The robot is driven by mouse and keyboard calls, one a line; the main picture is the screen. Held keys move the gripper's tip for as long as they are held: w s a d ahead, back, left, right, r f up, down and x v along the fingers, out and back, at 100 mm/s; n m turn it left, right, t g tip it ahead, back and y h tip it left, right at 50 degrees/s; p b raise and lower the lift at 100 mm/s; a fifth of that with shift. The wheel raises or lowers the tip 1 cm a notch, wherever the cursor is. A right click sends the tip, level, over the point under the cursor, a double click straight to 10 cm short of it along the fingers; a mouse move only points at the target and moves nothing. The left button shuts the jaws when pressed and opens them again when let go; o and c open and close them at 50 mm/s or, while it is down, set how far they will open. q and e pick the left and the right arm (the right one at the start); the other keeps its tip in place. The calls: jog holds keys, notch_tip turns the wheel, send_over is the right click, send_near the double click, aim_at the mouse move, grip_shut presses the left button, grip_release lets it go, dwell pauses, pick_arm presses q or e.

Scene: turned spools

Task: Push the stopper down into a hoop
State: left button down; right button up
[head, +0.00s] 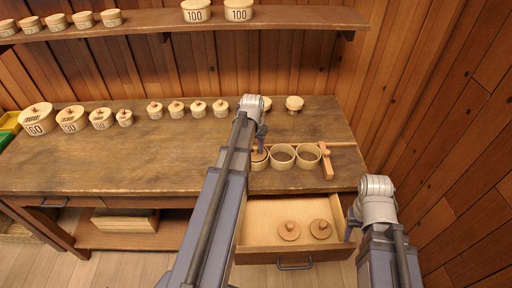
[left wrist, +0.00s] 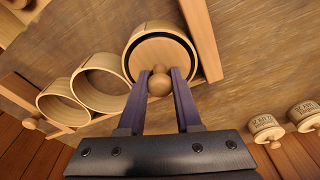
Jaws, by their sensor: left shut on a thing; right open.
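My left gripper (head: 260,146) is shut on the knob of a round wooden stopper (left wrist: 163,52). In the left wrist view my left gripper (left wrist: 160,84) has one finger on each side of the knob. The stopper sits at the mouth of the leftmost hoop (left wrist: 132,43), with a dark gap along part of its rim; I cannot tell how deep it is. The middle hoop (head: 283,156) and the right hoop (head: 308,156) are open and empty. My right gripper (head: 351,226) is open and empty near the drawer's right side.
Two stoppers (head: 289,231) (head: 320,229) lie in the open drawer (head: 258,212). A wooden bar with a peg (head: 327,162) stands right of the hoops. Several lidded pots (head: 155,109) line the table's (head: 130,160) back; the table's front left is clear.

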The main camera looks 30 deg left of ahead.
aim_at(256, 145)
pick_arm(q)
jog(key=shift+f, duration=0.2)
dwell(0.5)
jog(key=shift+c, duration=0.6)
grip_release()
jog(key=shift+r, duration=0.2)
dwell(0.5)
jog(key=shift+r+p, duration=0.55)
jog(key=shift+r, duration=0.05)
jog(key=shift+r+p, duration=3.45)
jog(key=shift+p, duration=0.05)
